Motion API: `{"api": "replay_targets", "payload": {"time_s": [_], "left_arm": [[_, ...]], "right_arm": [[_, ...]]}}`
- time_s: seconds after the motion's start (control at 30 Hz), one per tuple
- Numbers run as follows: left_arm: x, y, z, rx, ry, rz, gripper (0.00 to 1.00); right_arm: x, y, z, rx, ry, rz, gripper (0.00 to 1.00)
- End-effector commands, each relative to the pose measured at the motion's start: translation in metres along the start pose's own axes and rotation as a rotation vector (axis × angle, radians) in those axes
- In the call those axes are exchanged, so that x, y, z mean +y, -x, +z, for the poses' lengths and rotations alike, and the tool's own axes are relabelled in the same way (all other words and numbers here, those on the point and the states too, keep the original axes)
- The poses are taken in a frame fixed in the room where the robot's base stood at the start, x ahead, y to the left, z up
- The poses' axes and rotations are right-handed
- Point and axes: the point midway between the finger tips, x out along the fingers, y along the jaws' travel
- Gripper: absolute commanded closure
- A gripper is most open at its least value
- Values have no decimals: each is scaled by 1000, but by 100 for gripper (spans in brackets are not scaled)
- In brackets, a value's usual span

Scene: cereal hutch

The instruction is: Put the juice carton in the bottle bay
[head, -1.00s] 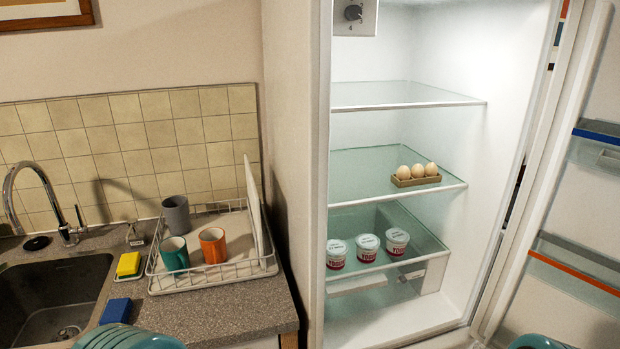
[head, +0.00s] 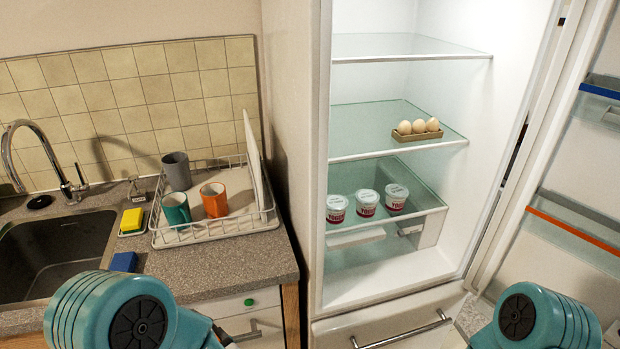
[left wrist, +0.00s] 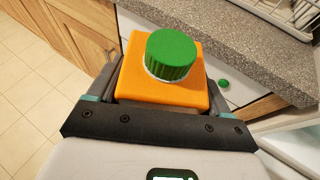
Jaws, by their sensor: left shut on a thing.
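The juice carton (left wrist: 188,93) is orange with a ribbed green screw cap (left wrist: 171,54). In the left wrist view my left gripper (left wrist: 160,88) is shut on it, a finger at each side, with the cap facing up. The carton's lower part is hidden by the gripper. The carton does not show in the head view. The open fridge door, at the right of the head view, has a bin with a blue strip (head: 602,88) and a lower bin with an orange strip (head: 575,228). I cannot tell which is the bottle bay. My right gripper is out of view.
The fridge holds an egg tray (head: 417,136) on its middle shelf and yogurt cups (head: 366,203) lower down. The top glass shelf (head: 400,46) is empty. A dish rack (head: 225,229) with mugs stands on the counter (head: 200,278), beside the sink (head: 60,255).

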Motion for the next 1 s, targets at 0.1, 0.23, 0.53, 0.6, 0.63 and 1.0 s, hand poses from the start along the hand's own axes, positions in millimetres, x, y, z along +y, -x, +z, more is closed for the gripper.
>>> {"api": "replay_targets", "payload": {"time_s": [0.1, 0.23, 0.53, 0.6, 0.63, 1.0], "left_arm": [[-4, 3, 0, -5, -39, -100, 100], [-13, 11, -3, -5, -74, -206, 100], [-22, 16, -4, -8, -78, -262, 100], [-22, 15, -4, -8, -78, -261, 100], [-22, 15, -4, -8, -78, -261, 100], [-22, 15, -4, -8, -78, -260, 100]], "right_arm": [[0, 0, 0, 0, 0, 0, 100], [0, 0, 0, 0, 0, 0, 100], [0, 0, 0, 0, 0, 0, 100], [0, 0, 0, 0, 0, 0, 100], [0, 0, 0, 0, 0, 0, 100], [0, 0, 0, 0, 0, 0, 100]]}}
